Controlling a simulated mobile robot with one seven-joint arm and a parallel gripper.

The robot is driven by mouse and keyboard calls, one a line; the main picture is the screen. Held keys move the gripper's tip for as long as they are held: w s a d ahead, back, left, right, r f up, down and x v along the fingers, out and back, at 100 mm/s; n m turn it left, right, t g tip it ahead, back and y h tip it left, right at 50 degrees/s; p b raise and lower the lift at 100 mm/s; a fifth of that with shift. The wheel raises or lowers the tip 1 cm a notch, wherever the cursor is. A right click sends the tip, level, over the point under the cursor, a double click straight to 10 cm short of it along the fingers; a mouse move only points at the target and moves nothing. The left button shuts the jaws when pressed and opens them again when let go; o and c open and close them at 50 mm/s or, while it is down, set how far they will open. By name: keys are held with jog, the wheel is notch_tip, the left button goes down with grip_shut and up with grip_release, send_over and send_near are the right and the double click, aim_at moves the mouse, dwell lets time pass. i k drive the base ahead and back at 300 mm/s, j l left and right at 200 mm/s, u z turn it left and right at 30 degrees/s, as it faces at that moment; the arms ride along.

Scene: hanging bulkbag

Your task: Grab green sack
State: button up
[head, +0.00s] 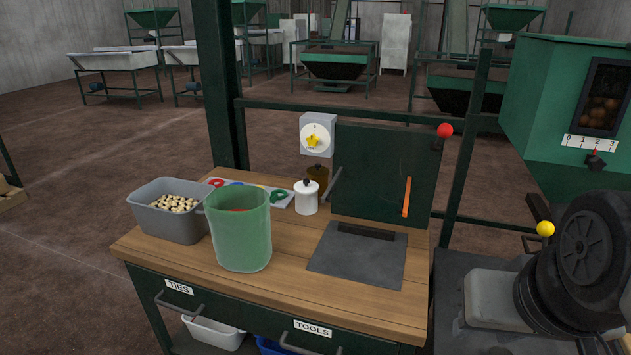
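No plainly sack-shaped green thing shows. The nearest match is a green, slightly see-through, open-topped container (239,236) standing upright on the front left of the wooden workbench (290,262). Something red shows just inside its rim; the rest of its contents is hidden. My gripper does not show in the head view, so its place relative to the green container cannot be told.
A grey bin (160,222) of pale pieces stands close left of the container. A white lidded jar (306,197) and a dark plate (357,254) lie to its right. A green post (221,90) rises behind. Dark rounded bulk (588,250) fills the right foreground.

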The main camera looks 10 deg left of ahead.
aim_at(239, 217)
jog(key=u, duration=1.3)
jog(key=z, duration=0.25)
jog(key=i+j+z, duration=0.2)
jog(key=j+z, duration=0.15)
jog(key=z, duration=0.15)
jog(key=i+j+z, duration=0.15)
jog(key=j+z, duration=0.35)
jog(key=i+j+z, duration=0.1)
jog(key=j, duration=0.5)
jog(key=i+j, duration=0.1)
jog(key=j, duration=0.45)
jog(key=i+j+z, duration=0.15)
jog(key=j, duration=0.45)
jog(key=k, duration=0.05)
